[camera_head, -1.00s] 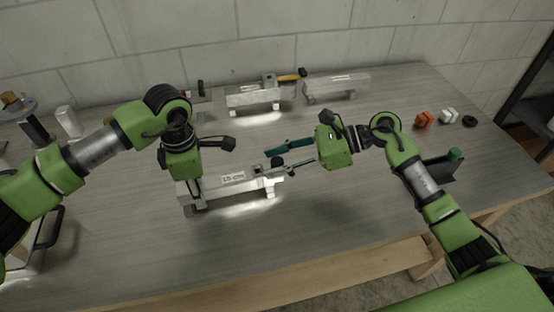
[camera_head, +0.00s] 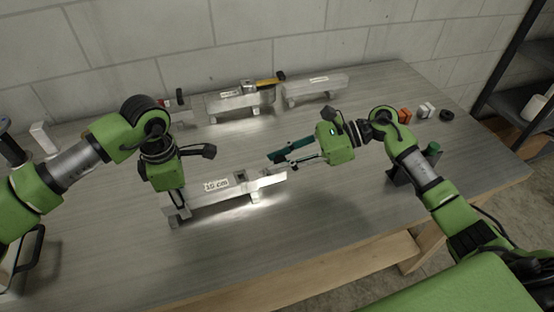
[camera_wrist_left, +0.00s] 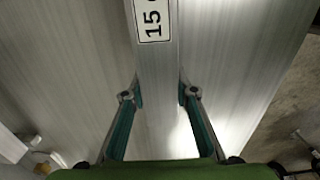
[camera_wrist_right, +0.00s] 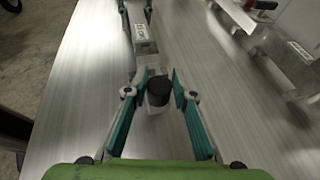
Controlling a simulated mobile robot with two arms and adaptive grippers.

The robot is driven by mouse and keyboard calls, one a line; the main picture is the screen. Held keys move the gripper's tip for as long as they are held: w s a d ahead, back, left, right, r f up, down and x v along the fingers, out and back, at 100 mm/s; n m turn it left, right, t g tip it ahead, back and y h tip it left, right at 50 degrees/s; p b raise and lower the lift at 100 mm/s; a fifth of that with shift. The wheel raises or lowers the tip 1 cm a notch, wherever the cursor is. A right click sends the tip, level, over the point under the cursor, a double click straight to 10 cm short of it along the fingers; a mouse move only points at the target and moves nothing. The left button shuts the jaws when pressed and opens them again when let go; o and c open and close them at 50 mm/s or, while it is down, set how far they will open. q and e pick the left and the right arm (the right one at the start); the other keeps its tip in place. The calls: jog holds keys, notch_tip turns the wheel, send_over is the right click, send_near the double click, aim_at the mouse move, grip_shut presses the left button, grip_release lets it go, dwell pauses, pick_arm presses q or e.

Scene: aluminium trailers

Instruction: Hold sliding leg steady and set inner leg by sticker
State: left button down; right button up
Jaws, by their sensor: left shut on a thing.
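The aluminium leg assembly (camera_head: 205,199) lies across the table front with a sticker (camera_head: 216,185) on its upper face. In the left wrist view the sticker (camera_wrist_left: 152,20) reads 15, its rest cut off. My left gripper (camera_head: 179,213) points down at the assembly's left end; its fingers (camera_wrist_left: 160,98) are shut on the leg profile (camera_wrist_left: 155,75), one on each side. My right gripper (camera_head: 279,163) is beside the assembly's right end. In the right wrist view its fingers (camera_wrist_right: 154,78) stand apart on either side of a black cap (camera_wrist_right: 158,92) near the leg's end.
Further aluminium leg assemblies (camera_head: 316,88) stand along the back, one with a yellow handle (camera_head: 268,82). Orange (camera_head: 404,115) and white (camera_head: 425,110) pieces and a black ring (camera_head: 447,115) lie at the right. The table is clear in front of the assembly.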

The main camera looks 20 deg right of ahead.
jog(key=shift+o, duration=0.7)
jog(key=v, duration=1.2)
pick_arm(q)
jog(key=c, duration=1.6)
grip_release()
jog(key=shift+o, duration=0.2)
